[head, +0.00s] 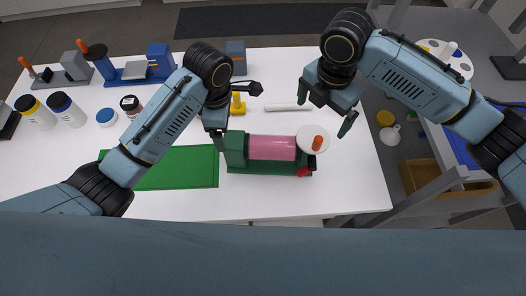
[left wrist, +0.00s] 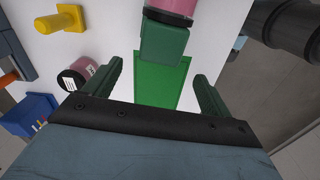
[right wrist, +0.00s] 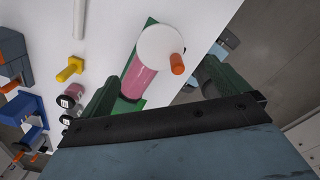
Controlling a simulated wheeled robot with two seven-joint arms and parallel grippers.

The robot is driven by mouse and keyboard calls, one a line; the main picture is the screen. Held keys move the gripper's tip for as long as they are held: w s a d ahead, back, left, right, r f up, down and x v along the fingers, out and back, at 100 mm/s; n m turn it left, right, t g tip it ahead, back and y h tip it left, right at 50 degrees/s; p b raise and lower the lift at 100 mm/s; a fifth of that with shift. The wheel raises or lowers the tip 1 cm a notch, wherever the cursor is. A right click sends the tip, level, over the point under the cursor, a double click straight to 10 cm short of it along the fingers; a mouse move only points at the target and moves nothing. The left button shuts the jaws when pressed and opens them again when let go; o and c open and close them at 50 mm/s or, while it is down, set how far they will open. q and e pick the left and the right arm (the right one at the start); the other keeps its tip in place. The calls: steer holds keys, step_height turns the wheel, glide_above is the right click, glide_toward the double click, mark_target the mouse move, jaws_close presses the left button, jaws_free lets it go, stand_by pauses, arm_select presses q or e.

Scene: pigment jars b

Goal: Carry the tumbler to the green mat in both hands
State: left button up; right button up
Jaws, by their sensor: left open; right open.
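The tumbler is a pink drum (head: 272,147) lying on its side in a dark green stand. It has a green block (head: 235,150) at its left end and a white disc (head: 313,138) with an orange knob (head: 317,143) at its right end. The green mat (head: 180,170) lies flat to its left. My left gripper (head: 238,116) is open above the left end; the green block (left wrist: 163,45) shows beyond its fingers (left wrist: 158,72). My right gripper (head: 326,108) is open above and behind the right end; the disc (right wrist: 160,43) shows between and beyond its fingers (right wrist: 158,76).
A yellow piece (head: 237,106) and a white rod (head: 288,107) lie behind the tumbler. Jars (head: 67,110) and blue and grey stands (head: 140,72) fill the table's back left. The table's front edge lies close before the tumbler. A gap separates the table from shelving at right.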

mark_target(228, 147)
arm_select(q)
step_height(228, 147, down, 11)
steer(key=shift+r, duration=0.1)
arm_select(e)
step_height(228, 147, down, 11)
arm_select(q)
steer(key=c, duration=1.6)
arm_select(e)
steer(key=shift+r, duration=0.1)
steer(key=c, duration=1.6)
